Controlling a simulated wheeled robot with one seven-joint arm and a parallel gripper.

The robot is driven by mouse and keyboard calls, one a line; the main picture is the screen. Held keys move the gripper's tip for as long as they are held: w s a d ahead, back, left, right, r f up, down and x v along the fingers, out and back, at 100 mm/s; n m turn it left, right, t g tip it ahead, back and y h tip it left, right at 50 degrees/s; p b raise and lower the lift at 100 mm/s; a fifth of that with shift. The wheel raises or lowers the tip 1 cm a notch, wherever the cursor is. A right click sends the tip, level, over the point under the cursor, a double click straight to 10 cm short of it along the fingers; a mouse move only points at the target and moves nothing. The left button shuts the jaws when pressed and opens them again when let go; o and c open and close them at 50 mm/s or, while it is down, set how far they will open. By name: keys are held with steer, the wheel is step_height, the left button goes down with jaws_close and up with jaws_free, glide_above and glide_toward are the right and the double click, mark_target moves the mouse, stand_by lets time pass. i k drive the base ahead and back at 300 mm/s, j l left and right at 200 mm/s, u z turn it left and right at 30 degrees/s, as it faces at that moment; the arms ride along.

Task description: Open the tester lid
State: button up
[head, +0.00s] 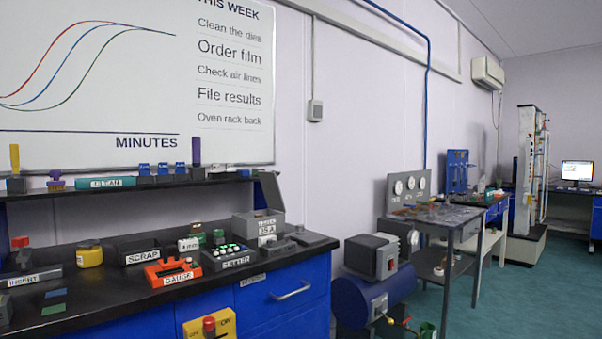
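A grey box-shaped unit (258,223) stands at the right end of the dark bench, with a small label on its top and another on its front. It may be the tester, but the label is too small to read surely. A dark slanted panel (270,192) rises just behind it. I cannot tell whether this is a raised lid or the end of the shelf. My gripper is not in view.
The dark bench (110,310) holds an orange GAUGE unit (172,271), a SCRAP tray (141,251), a button panel (228,257) and a yellow pot (89,254). A blue compressor tank (374,298) stands to the right. Teal floor (500,305) is open at the far right.

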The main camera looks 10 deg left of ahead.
mark_target(271, 188)
steer(key=i+l+u, duration=0.2)
steer(key=i+l, duration=0.4)
steer(key=i+l+u, duration=0.15)
steer(key=i+l, duration=0.5)
